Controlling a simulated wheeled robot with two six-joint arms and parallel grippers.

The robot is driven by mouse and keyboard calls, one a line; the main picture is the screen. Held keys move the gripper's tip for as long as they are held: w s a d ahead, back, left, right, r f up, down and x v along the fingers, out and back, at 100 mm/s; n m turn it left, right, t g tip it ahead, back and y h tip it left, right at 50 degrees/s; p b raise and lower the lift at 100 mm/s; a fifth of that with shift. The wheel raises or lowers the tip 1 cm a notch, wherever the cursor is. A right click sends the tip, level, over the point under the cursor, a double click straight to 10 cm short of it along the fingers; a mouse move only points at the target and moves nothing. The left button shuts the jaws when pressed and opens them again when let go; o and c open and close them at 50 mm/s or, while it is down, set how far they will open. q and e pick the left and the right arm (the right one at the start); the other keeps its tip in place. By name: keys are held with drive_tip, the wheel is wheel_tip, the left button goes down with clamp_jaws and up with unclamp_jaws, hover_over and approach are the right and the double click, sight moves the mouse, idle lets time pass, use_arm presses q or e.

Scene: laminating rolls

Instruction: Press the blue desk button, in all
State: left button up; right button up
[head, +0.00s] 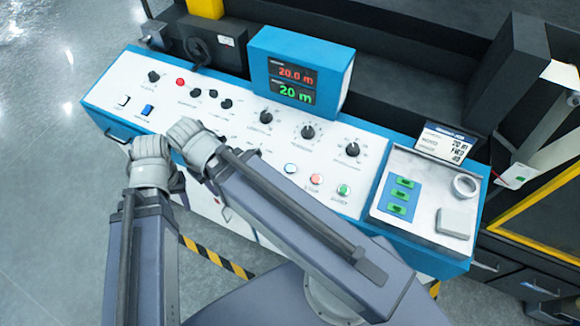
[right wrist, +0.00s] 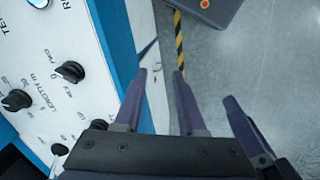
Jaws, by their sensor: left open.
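The control desk (head: 225,125) has a slanted white panel with blue trim. A round button with a pale bluish cap (head: 290,168) sits at the left of a row, beside a red button (head: 316,179) and a green button (head: 343,190). A small blue switch (head: 147,110) is at the panel's left end. My left gripper (head: 150,150) is open at the desk's front edge, below the blue switch. My right gripper (head: 188,133) is over the left part of the panel; its fingers stand apart and empty in the right wrist view. My right forearm hides part of the panel.
A blue display box (head: 300,72) stands at the back of the desk. Several black knobs, including one in the middle (head: 308,132), rise from the panel. A tray (head: 440,165) with a tape roll (head: 466,185) is at the right. Grey floor (head: 45,200) is clear at left.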

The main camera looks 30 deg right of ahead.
clamp_jaws()
idle(1.2)
